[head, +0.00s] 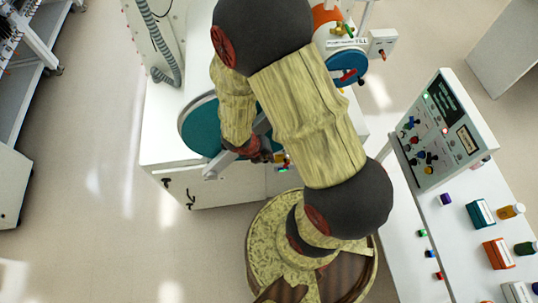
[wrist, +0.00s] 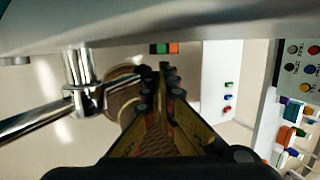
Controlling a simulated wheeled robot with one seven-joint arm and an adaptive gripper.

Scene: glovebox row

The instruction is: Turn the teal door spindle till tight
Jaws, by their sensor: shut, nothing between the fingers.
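The teal door (head: 199,128) is a round disc on the white cabinet in the head view, partly hidden behind my arm. A metal bar (head: 216,166), which looks like the spindle's handle, crosses in front of its lower edge. My gripper (head: 264,157) is beside the right part of this bar, partly hidden by my arm. In the wrist view a chrome post (wrist: 78,72) and a slanting chrome bar (wrist: 35,122) stand left of my gripper (wrist: 166,72). The fingers are together with nothing between them, apart from the chrome parts.
A smaller blue door with a red handle (head: 349,75) sits farther back. A control panel (head: 445,130) stands at right above a white bench (head: 412,262) with small bottles and boxes. Grey floor (head: 85,210) is clear at left.

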